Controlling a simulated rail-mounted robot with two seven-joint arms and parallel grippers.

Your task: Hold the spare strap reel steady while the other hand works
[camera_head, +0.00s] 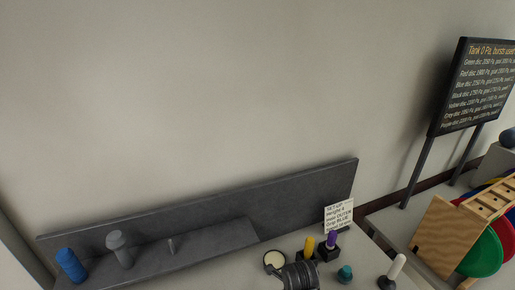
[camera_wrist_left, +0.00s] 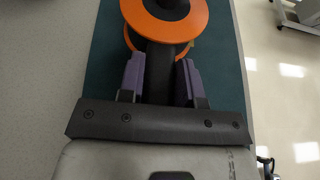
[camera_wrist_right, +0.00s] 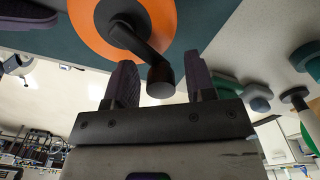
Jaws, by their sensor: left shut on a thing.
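The spare strap reel shows in the left wrist view as an orange disc (camera_wrist_left: 168,22) with a dark hub and a black post below it. My left gripper (camera_wrist_left: 160,72) is shut on this post, with a purple finger on each side. In the right wrist view the reel's orange disc (camera_wrist_right: 95,32) carries a black crank arm ending in a dark knob (camera_wrist_right: 160,82). My right gripper (camera_wrist_right: 160,80) is open, its fingers on either side of the knob with visible gaps. The head view shows neither the reel nor my grippers clearly.
A teal surface (camera_wrist_left: 105,60) lies behind the reel. In the head view, a grey rack (camera_head: 200,225) holds a blue peg (camera_head: 70,264) and grey pegs. A yellow peg (camera_head: 309,246) and purple peg (camera_head: 331,239) stand by a white card (camera_head: 338,215). Coloured discs (camera_head: 482,252) are at right.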

